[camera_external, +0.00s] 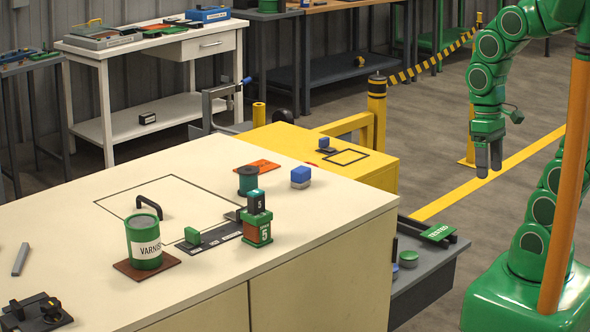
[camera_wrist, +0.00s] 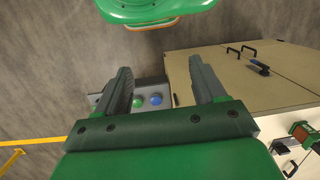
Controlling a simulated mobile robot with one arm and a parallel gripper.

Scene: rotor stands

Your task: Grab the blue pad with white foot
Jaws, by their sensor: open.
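My gripper (camera_external: 489,165) hangs in the air to the right of the worktop, well apart from the pad. Its two fingers are spread and empty, and they also show in the wrist view (camera_wrist: 160,72).
A yellow cabinet (camera_external: 378,178) behind bears another small blue block (camera_external: 323,144). A varnish tin (camera_external: 144,242) and a green stack (camera_external: 257,228) stand on the worktop. A low grey shelf (camera_external: 425,285) holds a green round piece (camera_external: 408,259). Floor below my gripper is clear.

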